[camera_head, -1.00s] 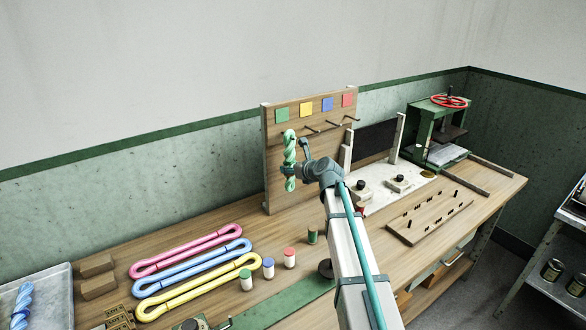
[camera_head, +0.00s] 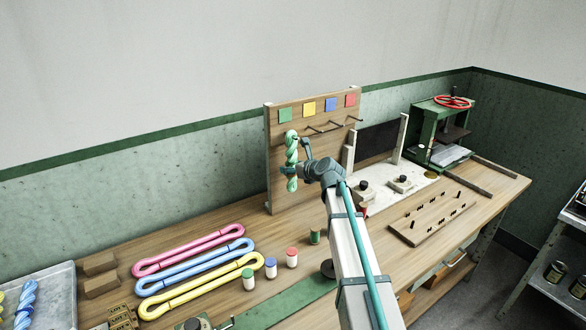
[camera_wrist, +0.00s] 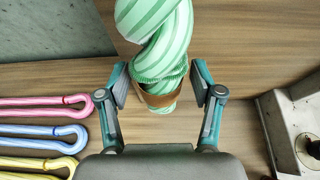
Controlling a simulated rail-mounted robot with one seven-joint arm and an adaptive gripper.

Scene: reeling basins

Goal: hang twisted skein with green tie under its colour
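My gripper (camera_wrist: 161,85) is open around the skein, with a gap visible on both sides. In the head view my gripper (camera_head: 291,171) is at the skein's lower half. The skein's top hides the peg under green, so I cannot tell whether it rests on it.
Pink (camera_head: 187,249), blue (camera_head: 193,266) and yellow (camera_head: 200,285) loops lie on the bench. A tray (camera_head: 55,300) holds other twisted skeins. A green press (camera_head: 437,130) stands right.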

